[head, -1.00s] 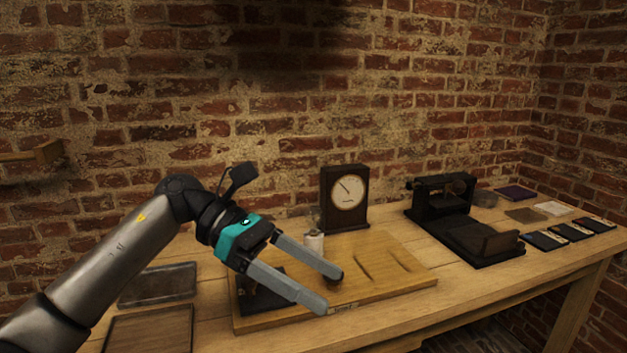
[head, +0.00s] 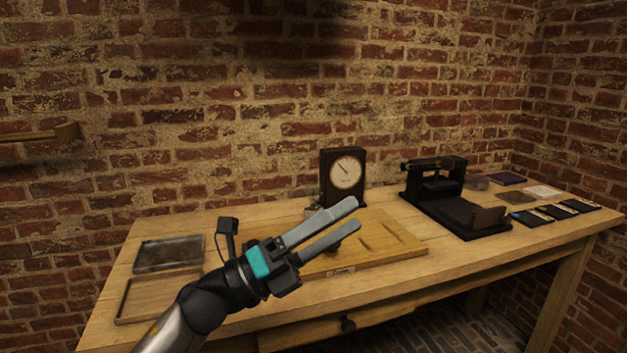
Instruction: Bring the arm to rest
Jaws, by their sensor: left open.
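My left gripper (head: 352,218) shows in the head view, its arm coming in from the bottom left. Its two grey fingers are apart with nothing between them. They point up and to the right, in front of the wooden board (head: 395,240) on the workbench. The fingers and wrist hide the left part of the board and most of what stands there. My right gripper is not in view.
A dial clock or gauge (head: 346,173) stands behind the board. A black press-like device (head: 455,205) is to its right. Several dark cards (head: 555,212) lie at the bench's right end. A glassy tray (head: 168,253) and a wooden tray (head: 150,297) lie left.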

